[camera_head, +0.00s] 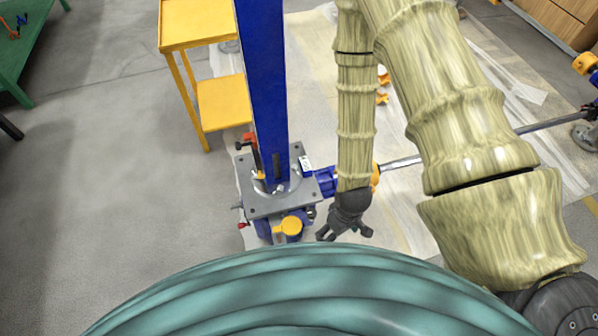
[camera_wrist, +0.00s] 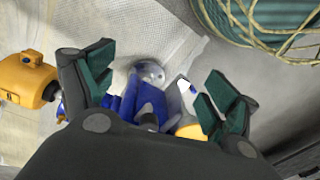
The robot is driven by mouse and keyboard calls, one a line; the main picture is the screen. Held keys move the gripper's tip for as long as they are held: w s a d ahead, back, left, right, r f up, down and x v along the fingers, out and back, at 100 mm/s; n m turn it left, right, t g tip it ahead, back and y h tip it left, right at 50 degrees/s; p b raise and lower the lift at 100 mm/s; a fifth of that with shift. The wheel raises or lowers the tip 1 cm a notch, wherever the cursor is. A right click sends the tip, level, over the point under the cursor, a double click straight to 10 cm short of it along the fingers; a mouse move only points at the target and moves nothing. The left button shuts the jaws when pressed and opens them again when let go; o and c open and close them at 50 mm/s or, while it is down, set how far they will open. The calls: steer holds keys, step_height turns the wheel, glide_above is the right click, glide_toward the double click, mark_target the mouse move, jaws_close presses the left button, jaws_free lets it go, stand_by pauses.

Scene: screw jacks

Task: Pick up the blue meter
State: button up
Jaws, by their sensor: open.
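I cannot tell for certain which part is the blue meter. A small white-faced blue piece (camera_head: 306,163) sits at the right edge of the grey jack plate, by the blue column (camera_head: 262,90). A blue body (camera_head: 325,181) joins the plate on its right. My gripper (camera_head: 345,236) hangs to the right of the jack, open and empty. In the wrist view my green-padded fingers (camera_wrist: 158,78) are spread, with blue parts (camera_wrist: 146,102) and a white-faced piece (camera_wrist: 180,89) showing between them. The gripper's palm hides the lower part of that view.
A yellow shelf cart (camera_head: 222,100) stands behind the jack. A metal shaft (camera_head: 402,162) runs right from the jack, behind my arm. A yellow unit (camera_wrist: 27,78) is at the wrist view's left. Grey floor at left is clear; a green table (camera_head: 28,45) stands far left.

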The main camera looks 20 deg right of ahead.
mark_target(309, 162)
steer(key=w+n+b, duration=0.2)
steer(key=w, duration=0.3)
steer(key=w+a+n+b, duration=0.1)
steer(key=w+n+b, duration=0.1)
steer(key=w, duration=0.3)
steer(key=w+n+b, duration=0.2)
steer(key=w+n, duration=0.1)
steer(key=w, duration=0.2)
steer(key=shift+a+r+b, duration=0.15)
steer(key=shift+a+b, duration=0.2)
steer(key=w+r+n+b, duration=0.1)
steer(key=w, duration=0.1)
steer(key=w+r+n+b, duration=0.1)
steer(key=w, duration=0.1)
steer(key=w+r+n+b, duration=0.1)
steer(key=w, duration=0.1)
steer(key=w+r+n+b, duration=0.1)
steer(key=w+r+n, duration=0.1)
steer(key=w+r, duration=0.1)
steer(key=w+r+n+b, duration=0.2)
steer(key=w+r, duration=0.1)
steer(key=shift+d+n+h, duration=0.15)
steer(key=shift+n+h, duration=0.15)
steer(key=shift+h, duration=0.1)
steer(key=shift+d+f+b, duration=0.1)
steer(key=shift+f+b, duration=0.65)
steer(key=shift+f, duration=2)
steer(key=shift+d+f+b, duration=0.2)
steer(key=shift+f+b, duration=0.45)
steer(key=shift+f, duration=1.85)
